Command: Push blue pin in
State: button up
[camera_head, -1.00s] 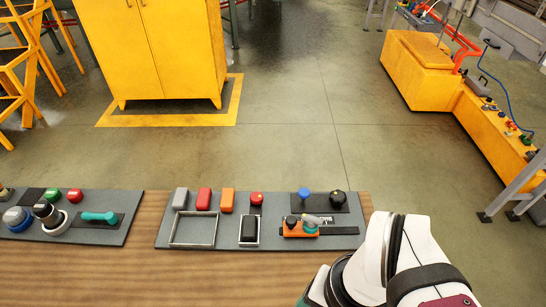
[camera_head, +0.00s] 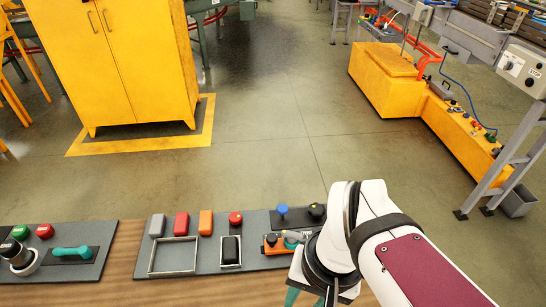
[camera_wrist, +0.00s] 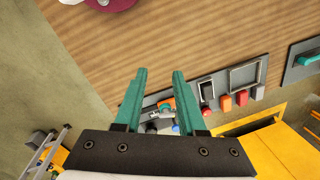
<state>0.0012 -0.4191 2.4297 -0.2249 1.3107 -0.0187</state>
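The blue pin (camera_head: 283,211) has a round blue top and stands upright on a dark plate at the back right of the grey panel (camera_head: 190,261). In the wrist view the blue pin (camera_wrist: 176,128) is a small spot seen past the fingers, near the gripper's base. My gripper (camera_wrist: 160,74) has two teal fingers, spread apart with nothing between their tips. In the head view the gripper is mostly hidden behind my arm, at the panel's front right, apart from the pin.
A black knob (camera_head: 317,211) stands right of the blue pin. A red button (camera_head: 235,218) and orange block (camera_head: 206,222) are to the left. A second panel (camera_head: 95,262) lies further left on the wooden table.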

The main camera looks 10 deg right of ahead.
aim_at(283, 211)
jog(key=w+n, duration=0.1)
jog(key=w, duration=0.4)
jog(key=w+n+t, duration=0.1)
jog(key=w, duration=0.5)
jog(key=w+d, duration=0.1)
jog(key=w, duration=0.4)
jog(key=shift+w+r+n+t+h, duration=0.15)
jog(key=shift+n+t+h, duration=0.25)
jog(key=c, duration=0.5)
jog(key=w+f, duration=0.1)
jog(key=w, duration=0.3)
jog(key=w+f+n, duration=0.1)
jog(key=w, duration=0.3)
jog(key=w+f+n+t, duration=0.1)
jog(key=w, duration=0.2)
jog(key=shift+w+h, duration=0.3)
jog(key=shift+w, duration=0.1)
grip_shut()
jog(key=x, duration=1.3)
jog(key=shift+s+d, duration=0.1)
jog(key=shift+s, duration=0.1)
jog(key=shift+f, duration=0.4)
jog(key=shift+f, duration=1.55)
